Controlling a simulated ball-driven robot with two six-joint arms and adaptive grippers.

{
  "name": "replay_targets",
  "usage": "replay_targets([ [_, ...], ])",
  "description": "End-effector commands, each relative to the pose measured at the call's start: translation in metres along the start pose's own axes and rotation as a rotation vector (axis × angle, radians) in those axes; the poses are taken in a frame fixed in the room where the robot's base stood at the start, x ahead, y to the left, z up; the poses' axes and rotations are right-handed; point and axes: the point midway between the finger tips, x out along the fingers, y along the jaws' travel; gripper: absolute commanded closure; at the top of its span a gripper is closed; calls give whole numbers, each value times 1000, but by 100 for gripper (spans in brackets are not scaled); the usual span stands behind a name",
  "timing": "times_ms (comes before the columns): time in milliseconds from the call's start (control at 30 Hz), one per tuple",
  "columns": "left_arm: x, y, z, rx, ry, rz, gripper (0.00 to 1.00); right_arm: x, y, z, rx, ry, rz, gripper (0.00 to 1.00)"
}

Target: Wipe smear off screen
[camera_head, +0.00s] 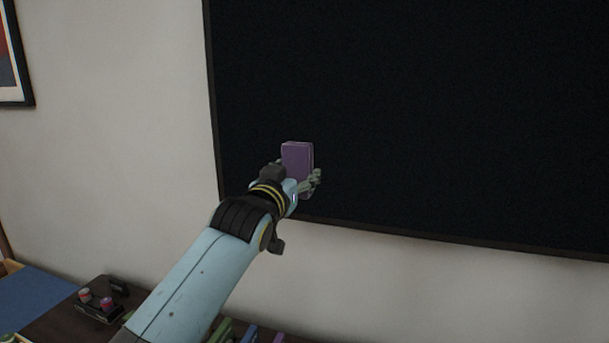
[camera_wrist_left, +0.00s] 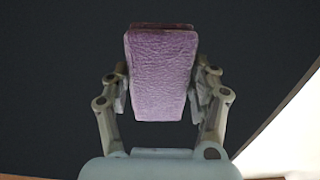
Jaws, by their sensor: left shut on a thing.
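My left gripper (camera_head: 299,184) is shut on a purple block-shaped wiper (camera_head: 297,158). In the left wrist view the wiper (camera_wrist_left: 160,75) stands between the two fingers of the left gripper (camera_wrist_left: 160,100), with a dark layer at its far end. A large black screen (camera_head: 420,110) hangs on the wall, and the wiper is in front of its lower left part. The screen (camera_wrist_left: 60,70) also fills most of the left wrist view. I cannot tell whether the wiper touches the screen. No smear shows on the visible screen. My right gripper is not in view.
A dark surface below (camera_head: 50,326) holds a small black box with pink-topped items (camera_head: 100,303) and several coloured objects (camera_head: 248,335) at the bottom edge. A framed picture (camera_head: 14,60) hangs at the upper left. The pale wall between is bare.

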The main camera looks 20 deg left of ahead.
Motion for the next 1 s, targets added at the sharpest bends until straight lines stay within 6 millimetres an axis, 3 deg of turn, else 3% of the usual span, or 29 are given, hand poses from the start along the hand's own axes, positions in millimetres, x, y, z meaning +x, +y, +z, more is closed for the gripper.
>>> replay_targets([
  [700, 1, -52, -1, 2, 0, -1, 65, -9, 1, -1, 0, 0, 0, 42],
  [1000, 1, -58, -1, 0, 0, 0, 65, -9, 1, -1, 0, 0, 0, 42],
])
